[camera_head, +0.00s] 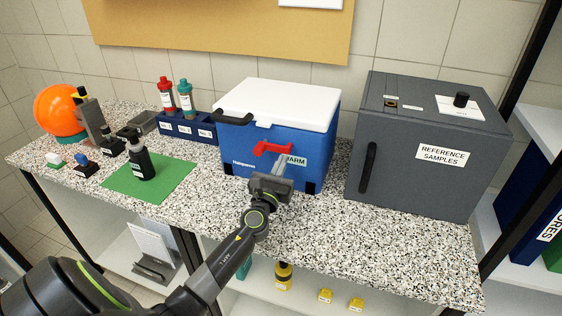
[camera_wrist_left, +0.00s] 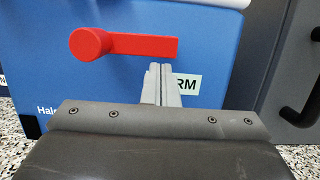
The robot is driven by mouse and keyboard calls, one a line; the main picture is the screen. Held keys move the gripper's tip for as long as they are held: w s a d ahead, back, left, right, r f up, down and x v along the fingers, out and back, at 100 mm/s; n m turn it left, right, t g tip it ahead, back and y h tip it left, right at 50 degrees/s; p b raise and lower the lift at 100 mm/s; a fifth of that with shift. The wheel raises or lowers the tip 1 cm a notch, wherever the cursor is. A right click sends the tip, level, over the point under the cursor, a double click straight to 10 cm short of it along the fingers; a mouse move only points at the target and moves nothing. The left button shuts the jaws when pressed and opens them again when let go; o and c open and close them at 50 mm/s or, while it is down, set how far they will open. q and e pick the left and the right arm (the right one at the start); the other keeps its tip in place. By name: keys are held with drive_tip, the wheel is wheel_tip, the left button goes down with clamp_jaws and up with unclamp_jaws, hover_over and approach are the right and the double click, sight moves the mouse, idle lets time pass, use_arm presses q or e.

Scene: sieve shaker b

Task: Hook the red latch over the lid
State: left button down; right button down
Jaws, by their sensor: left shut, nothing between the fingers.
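The red latch (camera_head: 271,148) is on the front of a blue box (camera_head: 240,152) with a white lid (camera_head: 285,101). In the left wrist view the latch (camera_wrist_left: 122,44) lies nearly level, its round end at the left and its arm pointing right, below the white lid edge (camera_wrist_left: 215,3). My left gripper (camera_head: 284,170) is in front of the box, just below the latch's right part. In the left wrist view its fingers (camera_wrist_left: 161,84) are shut together and empty, partly covering a white label. Whether the fingertips touch the latch or box is unclear. My right gripper is out of view.
A grey reference samples cabinet (camera_head: 430,144) stands right of the box. At the left are a green mat (camera_head: 160,180) with a black bottle (camera_head: 138,160), a blue rack (camera_head: 190,127) with bottles and an orange ball (camera_head: 58,112). The speckled counter (camera_head: 330,235) in front is clear.

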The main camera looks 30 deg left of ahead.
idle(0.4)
use_arm(q)
drive_tip(key=shift+d+r+n, duration=0.1)
drive_tip(key=shift+r+n, duration=0.1)
drive_tip(key=shift+n, duration=0.3)
